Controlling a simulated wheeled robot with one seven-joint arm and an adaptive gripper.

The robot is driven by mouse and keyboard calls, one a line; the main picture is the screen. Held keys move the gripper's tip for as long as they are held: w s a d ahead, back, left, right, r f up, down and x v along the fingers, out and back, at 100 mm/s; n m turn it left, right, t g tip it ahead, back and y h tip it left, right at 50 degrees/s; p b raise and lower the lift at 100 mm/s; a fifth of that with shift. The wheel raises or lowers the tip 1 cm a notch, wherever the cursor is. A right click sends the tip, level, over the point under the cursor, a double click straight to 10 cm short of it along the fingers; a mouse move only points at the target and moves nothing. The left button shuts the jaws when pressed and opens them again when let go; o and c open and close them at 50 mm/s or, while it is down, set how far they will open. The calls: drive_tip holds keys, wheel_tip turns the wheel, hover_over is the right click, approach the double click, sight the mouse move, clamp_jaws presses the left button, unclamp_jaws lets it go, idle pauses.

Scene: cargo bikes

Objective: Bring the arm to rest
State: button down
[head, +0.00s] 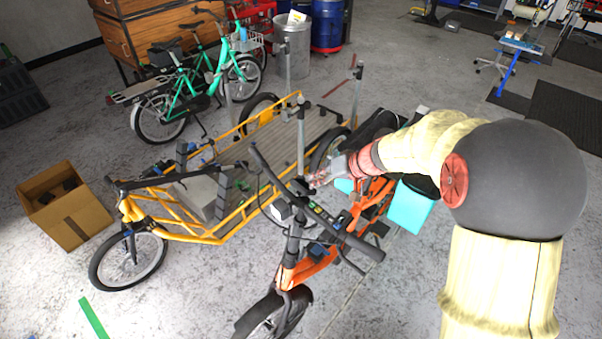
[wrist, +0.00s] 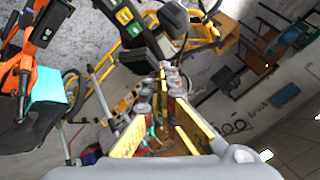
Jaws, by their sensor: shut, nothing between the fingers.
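My gripper (head: 318,180) is small in the head view, at the end of my arm, which reaches left across the picture. It appears over or beside the orange cargo bike (head: 372,198), near its handlebar; the exact gap cannot be told. In the wrist view my gripper (wrist: 172,78) has its fingers together at the tips, with no object seen between them. The orange bike's frame (wrist: 46,22) shows at the upper left there, with a turquoise box (wrist: 47,88) below it.
A yellow cargo bike (head: 215,232) with a flat bed stands left of the orange one. An open cardboard box (head: 80,236) sits at far left. Green bikes (head: 205,85), a metal bin (head: 293,50) and blue barrels (head: 327,25) stand behind. Floor at right-centre is clear.

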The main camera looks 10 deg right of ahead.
drive_tip(key=s+f, duration=0.1)
drive_tip(key=s+m+g, duration=0.1)
drive_tip(key=s, duration=0.1)
drive_tip(key=s+f+m+g, duration=0.1)
drive_tip(key=s, duration=0.1)
drive_tip(key=shift+s+a+f, duration=0.25)
drive_tip(key=shift+a+f, duration=0.1)
drive_tip(key=s+r+n+h+b, duration=0.1)
drive_tip(key=s+b, duration=0.5)
drive_tip(key=s, duration=0.6)
drive_tip(key=s+a+r+n+t+h+b, duration=0.1)
drive_tip(key=s+r+h+b, duration=0.2)
drive_tip(key=s+b, duration=0.4)
drive_tip(key=s+h, duration=0.1)
drive_tip(key=s, duration=0.5)
drive_tip(key=shift+n+h, duration=0.4)
drive_tip(key=shift+r, duration=0.1)
drive_tip(key=shift+d, duration=0.1)
